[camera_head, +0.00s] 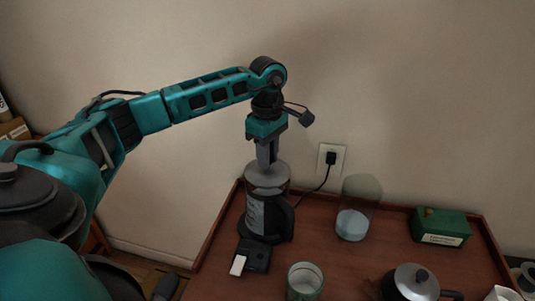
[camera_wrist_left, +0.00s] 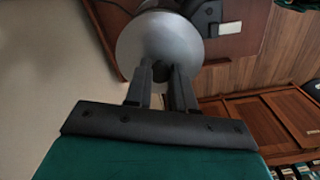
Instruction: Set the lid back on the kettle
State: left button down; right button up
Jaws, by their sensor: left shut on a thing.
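The kettle (camera_head: 265,215) stands upright on a dark base on the wooden tray table, with its black handle to the right. My left gripper (camera_head: 267,160) points straight down over the kettle and is shut on the knob of the grey round lid (camera_head: 268,178). The lid is level and lined up with the kettle's top; I cannot tell whether it touches the rim. My right gripper is not in view.
A glass jar (camera_head: 353,220), a green box (camera_head: 441,227), a green canister (camera_head: 304,281) and a dark pot with a knobbed lid (camera_head: 414,284) stand on the tray table (camera_head: 325,243). A cord runs to a wall socket (camera_head: 330,160) behind. The tray has raised edges.

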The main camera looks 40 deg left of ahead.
pick_arm(q)
jog(key=shift+f, duration=0.3)
dwell(0.4)
jog(key=shift+f, duration=0.35)
jog(key=shift+f+b, duration=0.25)
jog(key=shift+b, duration=0.15)
jog(key=shift+f, duration=0.25)
dwell(0.4)
jog(key=c, duration=0.9)
grip_release()
jog(key=shift+o, duration=0.5)
jog(key=o, duration=0.5)
